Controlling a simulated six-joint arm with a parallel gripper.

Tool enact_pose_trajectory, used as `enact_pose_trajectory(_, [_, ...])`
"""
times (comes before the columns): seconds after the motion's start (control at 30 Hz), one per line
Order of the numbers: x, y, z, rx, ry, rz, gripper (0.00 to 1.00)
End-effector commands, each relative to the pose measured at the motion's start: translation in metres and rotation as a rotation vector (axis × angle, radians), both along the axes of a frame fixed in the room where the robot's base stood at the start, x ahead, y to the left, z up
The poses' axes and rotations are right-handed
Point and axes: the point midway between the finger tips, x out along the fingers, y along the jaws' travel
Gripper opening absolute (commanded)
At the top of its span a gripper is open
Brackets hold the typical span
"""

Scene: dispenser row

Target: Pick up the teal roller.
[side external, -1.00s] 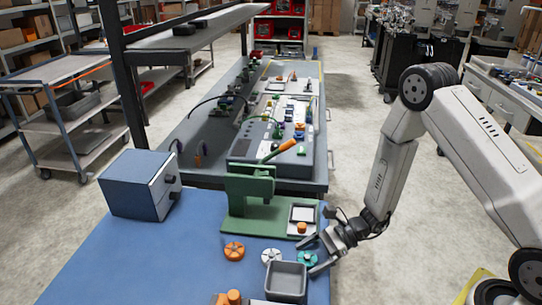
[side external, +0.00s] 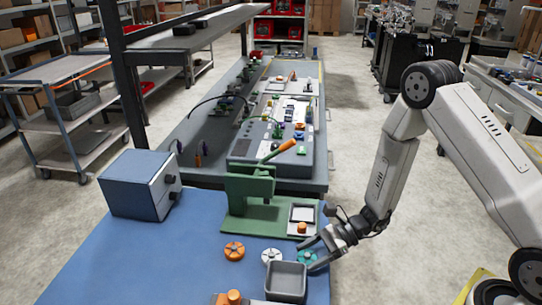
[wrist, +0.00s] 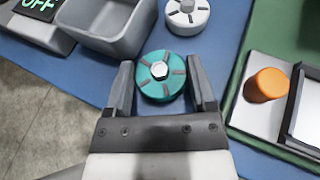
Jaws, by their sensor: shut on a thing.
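The teal roller (wrist: 161,76) is a round disc with dark slots and a pale hex hub. In the wrist view it sits between the two fingers of my gripper (wrist: 163,88), which is shut on it. In the side external view the teal roller (side external: 307,257) shows at the right edge of the blue table, partly covered by my gripper (side external: 314,252). It appears at table level; I cannot tell whether it is lifted clear.
A grey bin (side external: 287,281) stands close by the roller. A white roller (side external: 271,256) and an orange roller (side external: 234,251) lie to the left. A green press (side external: 250,195) and a white plate with an orange knob (side external: 302,228) stand behind. Open blue table (side external: 150,250) lies left.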

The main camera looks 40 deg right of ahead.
Motion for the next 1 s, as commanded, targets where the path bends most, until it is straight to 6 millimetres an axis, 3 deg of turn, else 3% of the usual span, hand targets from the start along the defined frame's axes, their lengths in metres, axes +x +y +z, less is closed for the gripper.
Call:
enact_pose_trajectory(0.7, [0.000, 0.000, 0.072, -0.001, -0.002, 0.000, 0.13])
enact_pose_trajectory(1.0, [0.000, 0.000, 0.092, 0.000, -0.001, -0.001, 0.13])
